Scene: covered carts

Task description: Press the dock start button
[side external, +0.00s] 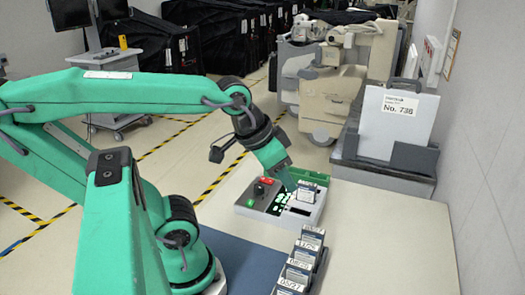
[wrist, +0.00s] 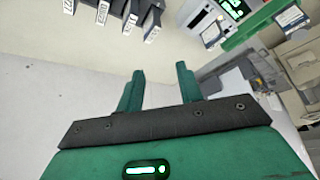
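The dock (side external: 300,218) is a light grey box on the table in the side external view. It has a red-and-black control (side external: 262,187) at its left end, a green patch (side external: 250,203) on its front edge and lit green marks on top. I cannot tell which of these is the start button. A labelled card (side external: 306,192) stands at its right. In the wrist view part of the dock (wrist: 196,16) shows at the top right. My gripper (wrist: 161,76) has its two green fingers apart with nothing between them. In the side external view it is above the dock's back side, its fingertips hard to make out.
A rack of labelled cards (side external: 301,262) stands near the front of the table, beside a blue mat (side external: 243,262). A grey stand with a white panel marked No. 736 (side external: 397,122) is at the back right. The table's right part is clear.

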